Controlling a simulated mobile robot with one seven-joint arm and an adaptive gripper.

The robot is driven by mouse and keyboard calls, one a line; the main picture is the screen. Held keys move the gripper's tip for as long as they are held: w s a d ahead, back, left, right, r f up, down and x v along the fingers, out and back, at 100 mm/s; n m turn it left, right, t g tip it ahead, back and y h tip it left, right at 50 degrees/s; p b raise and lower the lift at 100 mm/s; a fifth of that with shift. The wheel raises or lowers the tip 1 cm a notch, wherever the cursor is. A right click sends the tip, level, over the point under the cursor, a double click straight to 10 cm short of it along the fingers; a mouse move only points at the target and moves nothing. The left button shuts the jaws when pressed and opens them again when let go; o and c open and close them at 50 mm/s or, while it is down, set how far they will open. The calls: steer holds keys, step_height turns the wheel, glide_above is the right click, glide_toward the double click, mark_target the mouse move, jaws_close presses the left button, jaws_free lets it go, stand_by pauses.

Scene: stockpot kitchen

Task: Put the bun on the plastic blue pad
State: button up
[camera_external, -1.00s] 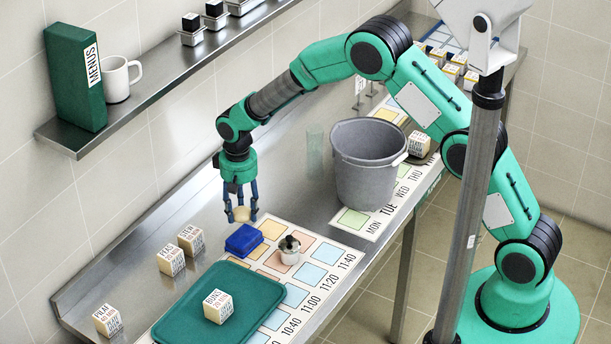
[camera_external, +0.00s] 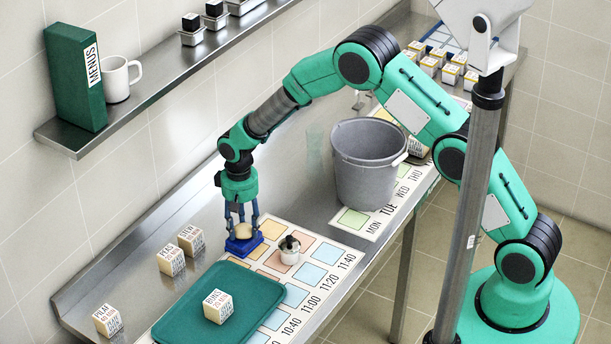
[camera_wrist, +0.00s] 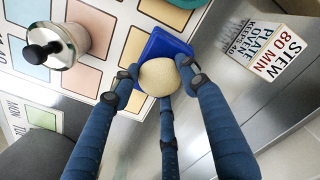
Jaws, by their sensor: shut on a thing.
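The bun (camera_external: 244,231) is a pale, round, tan roll. My gripper (camera_external: 243,222) is shut on it with its blue fingers, directly over the blue pad (camera_external: 240,247). In the wrist view the bun (camera_wrist: 159,77) sits between the fingertips of my gripper (camera_wrist: 160,80), with the blue pad (camera_wrist: 172,47) behind it. The bun covers part of the pad. It is at or just above the pad's surface; I cannot tell whether they touch.
A small metal pot with a black knob (camera_external: 289,253) stands close right of the pad. A green tray (camera_external: 262,290) holding a labelled cube (camera_external: 218,306) lies in front. Labelled cubes (camera_external: 171,260) stand at left. A grey bucket (camera_external: 366,175) stands farther back right.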

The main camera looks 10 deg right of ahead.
mark_target(243, 226)
steer(key=shift+f, duration=0.15)
steer(key=o, duration=1.1)
step_height(243, 226, up, 12)
stand_by(0.4)
stand_by(0.5)
stand_by(0.3)
